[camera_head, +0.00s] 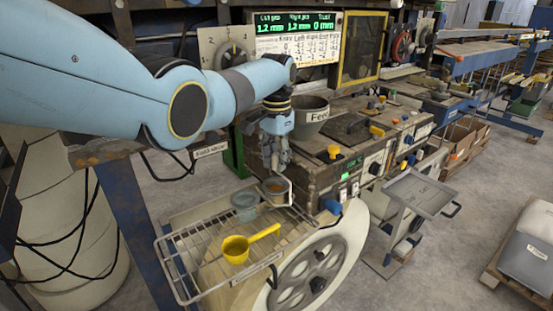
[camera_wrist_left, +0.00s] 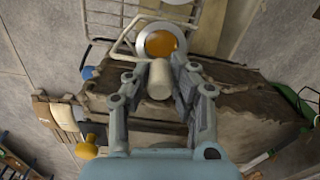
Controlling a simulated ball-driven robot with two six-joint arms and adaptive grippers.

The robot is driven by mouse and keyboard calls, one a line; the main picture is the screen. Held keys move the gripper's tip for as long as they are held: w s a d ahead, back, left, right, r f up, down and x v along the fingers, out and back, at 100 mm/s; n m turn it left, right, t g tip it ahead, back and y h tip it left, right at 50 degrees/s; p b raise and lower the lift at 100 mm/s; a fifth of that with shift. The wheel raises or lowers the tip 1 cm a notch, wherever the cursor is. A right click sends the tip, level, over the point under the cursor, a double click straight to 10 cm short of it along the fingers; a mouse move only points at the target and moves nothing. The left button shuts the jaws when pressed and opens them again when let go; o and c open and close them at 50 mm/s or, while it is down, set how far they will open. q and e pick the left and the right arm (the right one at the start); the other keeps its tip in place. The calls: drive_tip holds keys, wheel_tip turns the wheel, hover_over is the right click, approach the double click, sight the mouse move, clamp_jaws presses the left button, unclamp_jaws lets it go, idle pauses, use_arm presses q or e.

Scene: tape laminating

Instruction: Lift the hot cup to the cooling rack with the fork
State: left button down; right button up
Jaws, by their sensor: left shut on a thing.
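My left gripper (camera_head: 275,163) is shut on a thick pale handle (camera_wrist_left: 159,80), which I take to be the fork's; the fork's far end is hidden. Just beyond the handle is a metal cup (camera_head: 277,190) with amber contents; it also shows in the left wrist view (camera_wrist_left: 160,42). The cup is at the back right corner of the wire cooling rack (camera_head: 190,268). I cannot tell whether it touches the wires. My right gripper is not in view.
A grey translucent cup (camera_head: 244,203) and a yellow scoop (camera_head: 236,250) stand on the rack. A worn machine block (camera_head: 312,178) with knobs and a "Feed" bowl (camera_head: 312,117) are close behind the gripper. The rack's front left part is clear.

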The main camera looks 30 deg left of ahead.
use_arm(q)
drive_tip(key=shift+d, duration=0.1)
drive_tip(key=shift+s+d+r+p, duration=0.1)
drive_tip(key=shift+s+d+p, duration=0.15)
drive_tip(key=shift+d+p, duration=0.45)
drive_tip(key=shift+s+d+p, duration=0.25)
drive_tip(key=shift+d+p, duration=0.2)
drive_tip(key=shift+p, duration=0.4)
drive_tip(key=shift+s+d+p, duration=0.25)
drive_tip(key=shift+d+p, duration=0.05)
drive_tip(key=shift+d, duration=0.35)
drive_tip(key=shift+s+d+p, duration=0.25)
drive_tip(key=shift+d+p, duration=0.05)
drive_tip(key=shift+d, duration=0.3)
drive_tip(key=s+d, duration=0.3)
drive_tip(key=d, duration=0.4)
wheel_tip(320, 180, up, 7)
